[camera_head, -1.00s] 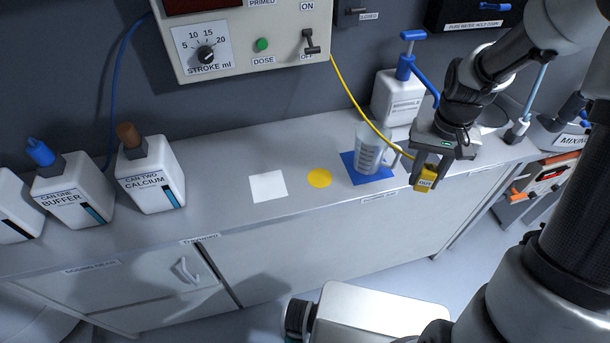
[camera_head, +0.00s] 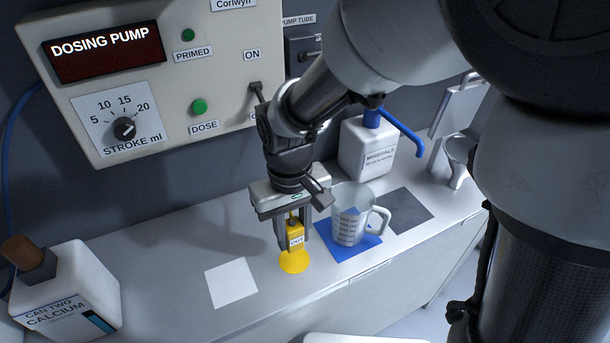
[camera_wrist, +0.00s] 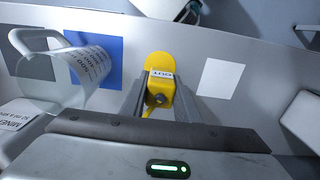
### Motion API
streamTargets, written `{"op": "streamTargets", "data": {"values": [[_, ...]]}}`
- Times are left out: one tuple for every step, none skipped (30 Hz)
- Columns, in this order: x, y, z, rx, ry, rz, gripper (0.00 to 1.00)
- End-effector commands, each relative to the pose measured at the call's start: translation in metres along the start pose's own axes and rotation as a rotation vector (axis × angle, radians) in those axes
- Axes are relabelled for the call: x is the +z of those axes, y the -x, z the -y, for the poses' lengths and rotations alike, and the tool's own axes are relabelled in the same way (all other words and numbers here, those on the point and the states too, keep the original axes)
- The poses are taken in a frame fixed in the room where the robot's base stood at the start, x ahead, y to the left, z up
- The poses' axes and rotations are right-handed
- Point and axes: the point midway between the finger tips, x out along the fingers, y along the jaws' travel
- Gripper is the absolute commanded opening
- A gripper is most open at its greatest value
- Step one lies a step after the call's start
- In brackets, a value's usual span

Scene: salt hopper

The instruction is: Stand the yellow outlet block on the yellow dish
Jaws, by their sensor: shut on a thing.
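The yellow outlet block (camera_head: 294,236), labelled OUT, is held upright between the fingers of my gripper (camera_head: 294,240), which is shut on it. The yellow dish (camera_head: 294,263) is a flat round disc on the counter. The block is over or at the back part of the dish in the head view; I cannot tell whether it touches. In the wrist view the block (camera_wrist: 160,88) sits between both fingers (camera_wrist: 161,90), and the dish (camera_wrist: 159,61) shows beyond it, partly hidden by the block.
A clear measuring jug (camera_head: 350,218) stands on a blue square (camera_head: 338,251) close to the right of my gripper. A white square (camera_head: 231,282) lies to the left and a grey square (camera_head: 405,208) to the right. The dosing pump (camera_head: 150,85) is on the wall behind.

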Motion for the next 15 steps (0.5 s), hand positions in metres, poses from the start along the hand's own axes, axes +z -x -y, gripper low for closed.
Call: {"op": "streamTargets", "data": {"values": [[0.001, -0.009, 0.0, 0.0, 0.0, 0.002, 0.0], [0.0, -0.012, 0.0, 0.0, 0.0, 0.001, 0.0], [0.0, -0.015, 0.0, 0.0, 0.0, 0.001, 0.0], [0.0, -0.016, 0.0, 0.0, 0.0, 0.0, 0.0], [-0.001, -0.018, 0.0, 0.0, 0.0, 0.0, 0.0], [-0.001, -0.021, 0.0, 0.0, 0.0, 0.0, 0.0], [0.0, -0.024, 0.0, 0.0, 0.0, 0.001, 0.0], [0.0, -0.027, 0.0, 0.0, 0.0, 0.001, 0.0], [0.0, -0.033, 0.0, 0.0, 0.0, 0.002, 0.0], [0.0, -0.038, 0.0, 0.0, 0.0, 0.003, 0.0], [0.001, -0.043, 0.0, 0.0, 0.0, 0.004, 0.0], [0.0, -0.048, -0.001, 0.0, -0.001, 0.002, 0.0], [0.0, -0.052, -0.001, 0.0, -0.001, 0.002, 0.0], [0.0, -0.054, -0.001, 0.001, -0.001, 0.002, 0.0], [-0.001, -0.055, -0.001, 0.001, -0.001, -0.001, 0.0]]}}
